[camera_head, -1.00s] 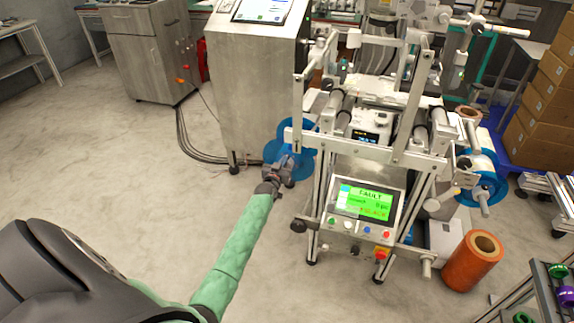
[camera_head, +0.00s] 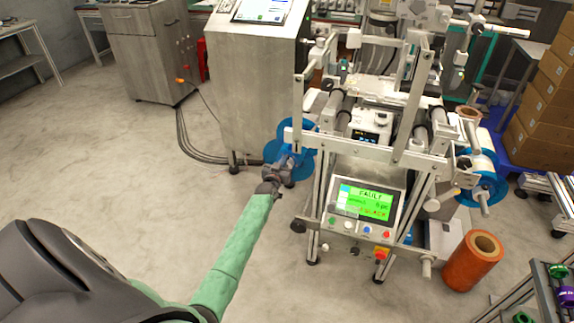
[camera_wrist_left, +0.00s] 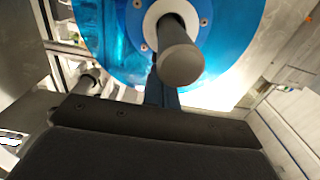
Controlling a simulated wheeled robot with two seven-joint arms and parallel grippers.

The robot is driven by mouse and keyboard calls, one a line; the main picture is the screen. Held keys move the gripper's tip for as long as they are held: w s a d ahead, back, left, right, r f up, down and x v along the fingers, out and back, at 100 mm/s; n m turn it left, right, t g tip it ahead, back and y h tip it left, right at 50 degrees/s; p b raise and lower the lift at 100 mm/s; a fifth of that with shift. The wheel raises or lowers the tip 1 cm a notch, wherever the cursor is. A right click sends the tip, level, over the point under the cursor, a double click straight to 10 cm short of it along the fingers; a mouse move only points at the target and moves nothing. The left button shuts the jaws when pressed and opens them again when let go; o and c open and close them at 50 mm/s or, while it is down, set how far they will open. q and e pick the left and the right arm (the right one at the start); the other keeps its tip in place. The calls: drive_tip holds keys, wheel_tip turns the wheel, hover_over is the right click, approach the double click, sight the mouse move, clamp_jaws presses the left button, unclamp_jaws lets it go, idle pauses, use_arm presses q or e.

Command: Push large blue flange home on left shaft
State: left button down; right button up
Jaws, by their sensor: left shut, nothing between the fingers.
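The large blue flange (camera_head: 305,168) is on the left shaft at the left side of the machine, partly hidden behind my gripper. In the left wrist view the flange (camera_wrist_left: 118,42) fills the top, with a white hub and screws around the grey shaft (camera_wrist_left: 180,55), whose rounded end points toward the camera. My left gripper (camera_head: 286,160) is shut and empty, in front of the flange. In the left wrist view its dark finger (camera_wrist_left: 160,92) overlaps the flange's lower part, just below the shaft end. I cannot tell whether they touch. My right gripper is not in view.
The machine (camera_head: 420,145) has a green-lit panel (camera_head: 362,203) reading FAULT, right of my gripper. A steel cabinet (camera_head: 255,90) stands behind. Another blue flange (camera_head: 490,188) is on the machine's right side. An orange roll (camera_head: 470,262) stands on the floor. The floor at left is clear.

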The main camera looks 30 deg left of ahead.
use_arm(q)
drive_tip(key=shift+w+a, duration=0.1)
drive_tip(key=shift+w, duration=0.4)
idle(0.5)
drive_tip(key=shift+s, duration=0.35)
drive_tip(key=shift+p+v, duration=1.6)
drive_tip(key=shift+v, duration=0.8)
drive_tip(key=shift+s, duration=0.2)
